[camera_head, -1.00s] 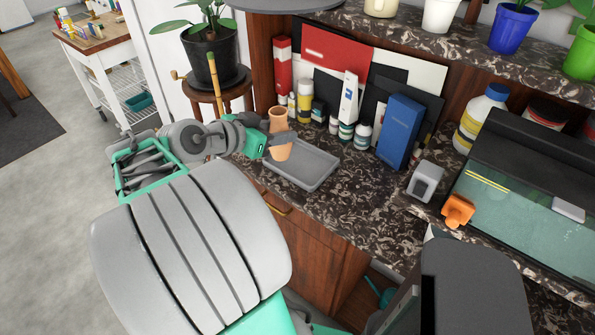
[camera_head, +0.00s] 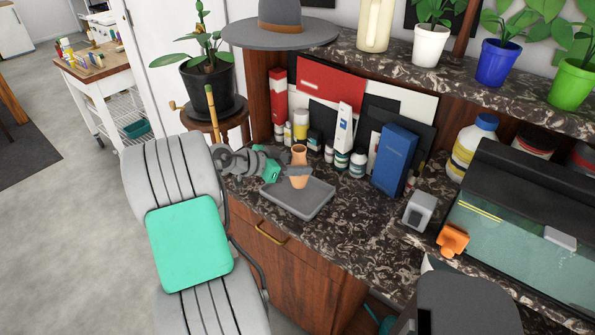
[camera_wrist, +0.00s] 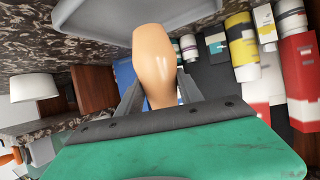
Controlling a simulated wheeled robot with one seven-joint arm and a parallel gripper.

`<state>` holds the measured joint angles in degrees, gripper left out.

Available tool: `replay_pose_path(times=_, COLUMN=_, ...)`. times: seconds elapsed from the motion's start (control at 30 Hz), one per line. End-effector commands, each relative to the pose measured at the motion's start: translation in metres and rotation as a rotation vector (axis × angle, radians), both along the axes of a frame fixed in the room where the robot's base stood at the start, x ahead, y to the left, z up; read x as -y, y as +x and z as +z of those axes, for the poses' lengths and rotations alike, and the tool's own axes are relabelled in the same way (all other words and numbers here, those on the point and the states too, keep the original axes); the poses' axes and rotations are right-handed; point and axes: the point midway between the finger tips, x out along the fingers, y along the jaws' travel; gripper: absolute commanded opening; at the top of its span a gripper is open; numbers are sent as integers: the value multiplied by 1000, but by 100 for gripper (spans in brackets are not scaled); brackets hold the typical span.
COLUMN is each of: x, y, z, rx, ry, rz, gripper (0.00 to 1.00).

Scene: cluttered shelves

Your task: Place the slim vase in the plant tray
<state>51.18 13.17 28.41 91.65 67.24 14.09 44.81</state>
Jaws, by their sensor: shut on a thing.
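The slim vase (camera_head: 299,168) is terracotta-orange with a narrow neck, and it looks upright in the head view. My gripper (camera_head: 284,172) is shut on it from the left. The vase also shows in the wrist view (camera_wrist: 154,58), between my two fingers (camera_wrist: 157,92). The plant tray (camera_head: 315,200) is a shallow grey tray on the dark marbled counter. The vase is over the tray's back part in the head view. I cannot tell whether its base touches the tray floor. The tray's edge also shows in the wrist view (camera_wrist: 95,22).
Behind the tray stand several small bottles (camera_head: 342,160) and a blue box (camera_head: 393,160). A grey box (camera_head: 420,209), an orange object (camera_head: 453,239) and a glass tank (camera_head: 530,235) are to the right. A potted plant (camera_head: 210,88) is at the left.

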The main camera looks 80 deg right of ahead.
Motion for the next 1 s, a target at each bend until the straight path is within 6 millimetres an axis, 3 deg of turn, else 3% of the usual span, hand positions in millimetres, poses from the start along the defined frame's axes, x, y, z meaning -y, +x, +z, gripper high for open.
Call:
replay_pose_path(times=0.2, x=1, y=0, z=-31, rx=-2, ry=2, rz=0, gripper=0)
replay_pose_path(times=0.53, x=1, y=1, z=-37, rx=0, ry=0, rz=0, gripper=0)
replay_pose_path(times=0.57, x=1, y=1, z=-36, rx=0, ry=1, rz=0, gripper=46)
replay_pose_path(times=0.8, x=1, y=1, z=-35, rx=0, ry=1, rz=0, gripper=65)
replay_pose_path(times=1.0, x=1, y=1, z=-35, rx=0, ry=1, rz=0, gripper=65)
